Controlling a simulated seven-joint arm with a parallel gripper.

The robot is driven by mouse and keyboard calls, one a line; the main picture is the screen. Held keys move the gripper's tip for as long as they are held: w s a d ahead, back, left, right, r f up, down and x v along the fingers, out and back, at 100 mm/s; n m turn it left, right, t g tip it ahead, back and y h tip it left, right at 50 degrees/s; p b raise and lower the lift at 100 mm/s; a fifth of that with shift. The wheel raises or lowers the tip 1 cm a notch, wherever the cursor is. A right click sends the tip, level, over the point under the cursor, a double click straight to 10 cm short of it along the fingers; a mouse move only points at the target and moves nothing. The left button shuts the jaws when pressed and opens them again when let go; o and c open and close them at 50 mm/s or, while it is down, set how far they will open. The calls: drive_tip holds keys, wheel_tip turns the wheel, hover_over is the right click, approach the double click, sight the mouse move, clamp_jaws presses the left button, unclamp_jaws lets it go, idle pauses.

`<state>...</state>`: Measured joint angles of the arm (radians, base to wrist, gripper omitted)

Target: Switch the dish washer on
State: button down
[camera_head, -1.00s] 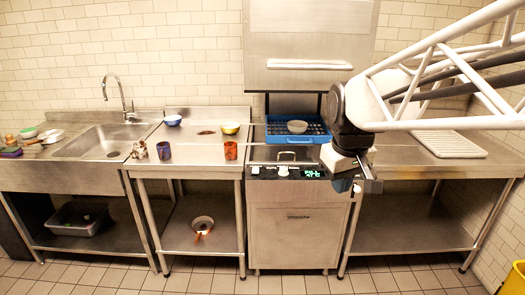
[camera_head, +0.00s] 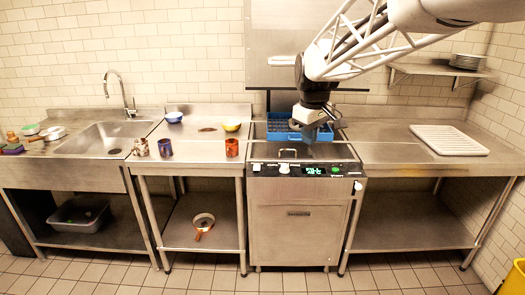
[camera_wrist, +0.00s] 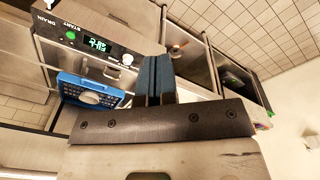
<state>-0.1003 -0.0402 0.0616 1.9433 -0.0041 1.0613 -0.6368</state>
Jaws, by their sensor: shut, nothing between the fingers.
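The dishwasher (camera_head: 297,225) is a steel machine in the middle of the row. Its hood (camera_head: 290,60) is raised, with a blue rack (camera_head: 277,130) below it. Its front panel has a lit green display (camera_head: 313,170), white knobs (camera_head: 284,168) and a green button (camera_head: 357,186) at the right. In the wrist view a green button (camera_wrist: 70,35) by the word START and the display (camera_wrist: 97,43) show. My gripper (camera_head: 309,140) is above the dishwasher's front part, in front of the rack. Its dark fingers (camera_wrist: 155,66) are shut and empty.
Left of the dishwasher is a counter (camera_head: 200,150) with mugs (camera_head: 165,148) and bowls (camera_head: 231,125), then a sink (camera_head: 105,140). A ribbed white board (camera_head: 448,140) lies on the right counter. A shelf (camera_head: 440,70) with plates is above. The floor in front is clear.

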drive_tip(key=w+a+f+n, duration=0.3)
drive_tip(key=w+a+f, duration=0.2)
drive_tip(key=w, duration=0.6)
drive_tip(key=w+a+f+n+g, duration=0.1)
drive_tip(key=w+a+f+n, duration=0.2)
drive_tip(key=w, duration=0.9)
drive_tip(key=w+a+f+n, duration=0.3)
drive_tip(key=w+a+f, duration=0.5)
drive_tip(key=w, duration=0.4)
drive_tip(key=shift+w+n+g, duration=0.2)
drive_tip(key=shift+n+g, duration=0.1)
drive_tip(key=shift+w+r, duration=0.1)
drive_tip(key=shift+w, duration=0.2)
drive_tip(key=shift+w+r, duration=0.2)
drive_tip(key=shift+w, duration=0.2)
drive_tip(key=shift+r, duration=0.2)
